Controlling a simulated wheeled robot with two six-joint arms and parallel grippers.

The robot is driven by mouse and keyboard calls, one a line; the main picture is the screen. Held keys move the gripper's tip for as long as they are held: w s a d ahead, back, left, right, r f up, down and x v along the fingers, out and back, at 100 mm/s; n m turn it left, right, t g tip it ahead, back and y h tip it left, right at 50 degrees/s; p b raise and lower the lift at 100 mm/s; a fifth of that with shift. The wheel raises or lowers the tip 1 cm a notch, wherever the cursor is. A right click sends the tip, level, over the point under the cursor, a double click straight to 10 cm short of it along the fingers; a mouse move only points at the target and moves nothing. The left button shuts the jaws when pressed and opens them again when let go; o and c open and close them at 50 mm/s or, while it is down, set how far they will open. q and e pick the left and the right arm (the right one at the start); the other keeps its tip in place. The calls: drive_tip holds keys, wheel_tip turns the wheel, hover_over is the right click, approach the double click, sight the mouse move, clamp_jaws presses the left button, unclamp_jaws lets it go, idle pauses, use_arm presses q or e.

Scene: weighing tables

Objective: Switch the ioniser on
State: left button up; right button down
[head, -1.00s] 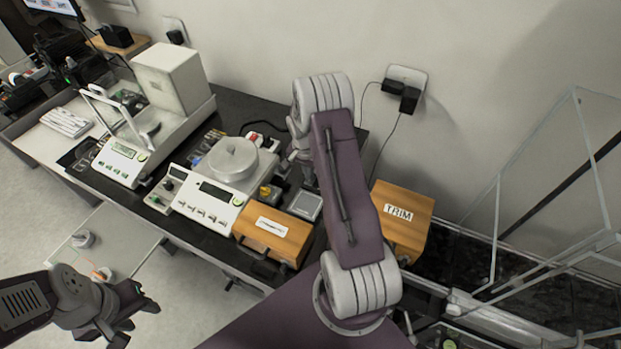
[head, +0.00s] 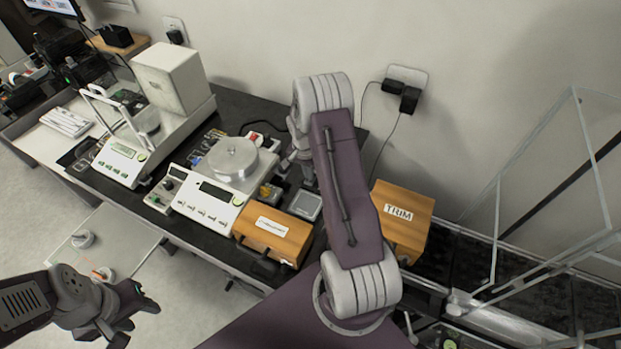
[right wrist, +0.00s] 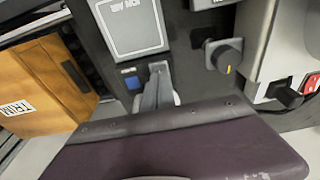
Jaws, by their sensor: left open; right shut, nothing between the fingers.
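No part is readably labelled as the ioniser. A red rocker switch (head: 254,138) shows behind the round-pan balance (head: 232,160), and a red switch also shows at the right edge of the right wrist view (right wrist: 311,84). Near it are a black knob with a yellow mark (right wrist: 224,58) and a grey-topped box (right wrist: 131,26). My right gripper (right wrist: 157,82) is shut and empty, just beside the grey-topped box, right of a small blue part (right wrist: 132,82). Whether it touches anything is unclear. In the head view my arm partly hides it. My left gripper (head: 140,303) is open and empty, lower left.
A wooden box (head: 274,235) stands at the table's front; a wooden TRIM box (head: 402,218) stands right of my right arm. Another balance with a white block (head: 172,78) is at left. Wall plugs (head: 405,90) and clear panels (head: 545,190) are at right.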

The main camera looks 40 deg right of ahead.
drive_tip(key=shift+f+b, duration=0.6)
drive_tip(key=shift+f, duration=0.2)
wheel_tip(320, 180, up, 7)
drive_tip(key=p, duration=0.5)
idle(0.5)
